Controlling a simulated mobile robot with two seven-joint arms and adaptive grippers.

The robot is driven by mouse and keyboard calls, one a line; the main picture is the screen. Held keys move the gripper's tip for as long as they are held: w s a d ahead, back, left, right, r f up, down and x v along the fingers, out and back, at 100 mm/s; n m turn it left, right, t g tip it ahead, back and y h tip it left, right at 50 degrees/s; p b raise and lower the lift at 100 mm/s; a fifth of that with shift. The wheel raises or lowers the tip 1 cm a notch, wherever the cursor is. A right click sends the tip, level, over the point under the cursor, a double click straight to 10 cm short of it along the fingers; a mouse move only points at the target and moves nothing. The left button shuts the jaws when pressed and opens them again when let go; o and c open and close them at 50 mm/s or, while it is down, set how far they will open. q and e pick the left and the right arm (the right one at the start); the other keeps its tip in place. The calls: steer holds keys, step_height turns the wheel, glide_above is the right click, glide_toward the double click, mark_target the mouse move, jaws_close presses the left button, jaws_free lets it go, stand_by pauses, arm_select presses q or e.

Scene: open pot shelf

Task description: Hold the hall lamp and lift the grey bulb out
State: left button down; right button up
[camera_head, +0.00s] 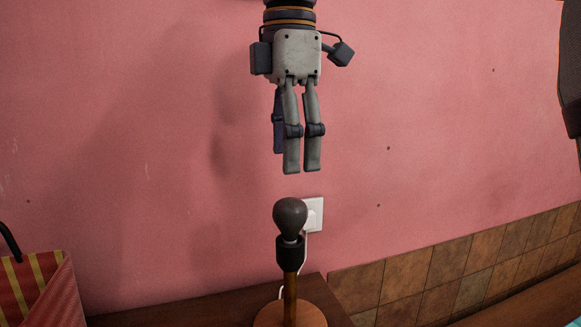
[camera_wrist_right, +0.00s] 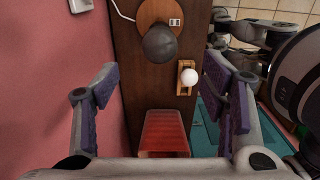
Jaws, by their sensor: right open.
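The hall lamp (camera_head: 290,283) stands upright on a brown wooden top, with a round wooden base and a dark socket. The dark grey bulb (camera_head: 290,216) sits upright in the socket. My right gripper (camera_head: 303,172) points down above the bulb with a small gap, empty and open. In the right wrist view, the grey bulb (camera_wrist_right: 159,43) and lamp base (camera_wrist_right: 150,12) lie beyond the wide-apart fingers (camera_wrist_right: 160,85), sideways between them but toward the top. A white bulb (camera_wrist_right: 190,77) sits in a small wooden holder (camera_wrist_right: 185,90).
A white wall socket (camera_head: 314,214) with a cable is behind the lamp. A red bag with yellow stripes (camera_head: 35,285) is at the left. A red box-like thing (camera_wrist_right: 164,132) shows in the wrist view. The pink wall (camera_head: 150,130) is close behind.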

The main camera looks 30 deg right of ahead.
mark_target(291, 198)
step_height(291, 198, down, 10)
steer(key=shift+d+r, duration=0.1)
